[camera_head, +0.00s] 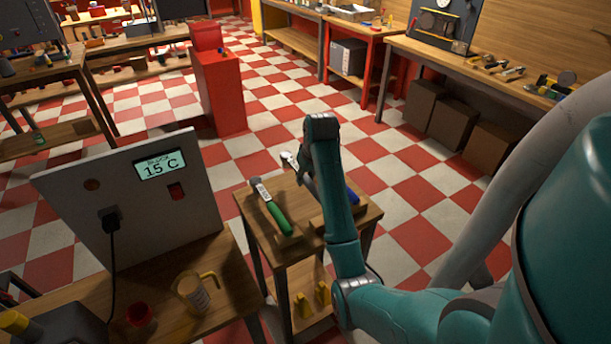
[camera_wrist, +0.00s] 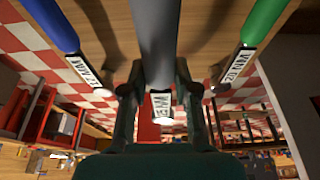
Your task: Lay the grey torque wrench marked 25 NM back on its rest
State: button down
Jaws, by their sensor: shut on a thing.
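The grey torque wrench (camera_wrist: 155,30) runs down the middle of the wrist view, its label partly hidden and only partly readable. My gripper (camera_wrist: 158,72) is shut on it, one finger on each side. In the head view my arm hides most of this wrench; a bright metal end (camera_head: 289,158) shows beside my gripper (camera_head: 304,172), over the small wooden stand (camera_head: 250,228). A green-handled wrench (camera_head: 278,216) marked 20 NM lies on the stand to the left. A blue-handled wrench (camera_head: 351,194) lies to the right, partly hidden. The rest under the grey wrench cannot be made out.
A grey panel (camera_head: 65,205) reading 15 C stands on the bench at left, with a jug (camera_head: 194,292) and a red cup (camera_head: 139,315). Yellow blocks (camera_head: 302,306) sit on the stand's lower shelf. A red cabinet (camera_head: 219,90) stands behind. Checkered floor is free around the stand.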

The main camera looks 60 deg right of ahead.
jog(key=shift+f, duration=2.9)
jog(key=c, duration=0.8)
grip_release()
jog(key=shift+s+a+r, duration=0.15)
jog(key=shift+s+r, duration=0.1)
jog(key=shift+r, duration=0.35)
jog(key=s+a, duration=0.2)
jog(key=s, duration=0.1)
jog(key=s+a, duration=0.2)
jog(key=s, duration=0.1)
jog(key=s+a, duration=0.2)
jog(key=s, duration=0.2)
jog(key=shift+s, duration=0.1)
